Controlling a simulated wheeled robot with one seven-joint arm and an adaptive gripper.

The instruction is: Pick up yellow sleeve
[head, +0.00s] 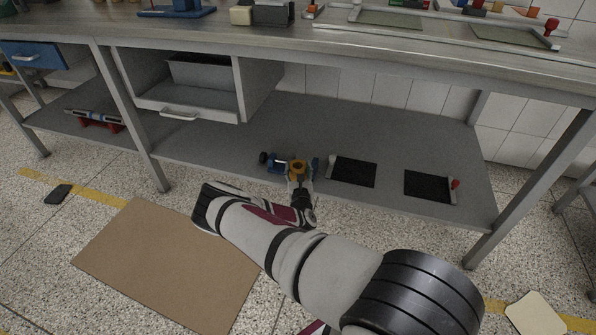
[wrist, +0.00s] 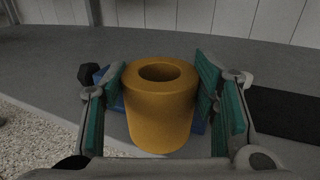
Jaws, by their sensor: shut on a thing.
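The yellow sleeve (wrist: 158,112) is a thick upright cylinder with a round hole in its top. In the wrist view it fills the space between the two green-padded fingers of my gripper (wrist: 160,95), which is shut on it. In the head view the sleeve (head: 297,167) is small, at the end of my gripper (head: 299,170), over the lower shelf of the bench. Part of a blue object (wrist: 108,82) shows behind and beside the sleeve. I cannot tell whether the sleeve touches the shelf or the blue object.
The grey lower shelf (head: 400,140) holds two black mats, one right of my gripper (head: 352,171) and one farther right (head: 428,187). An open drawer (head: 190,95) hangs above left. The tabletop (head: 300,48) is overhead. A brown board (head: 165,260) lies on the floor.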

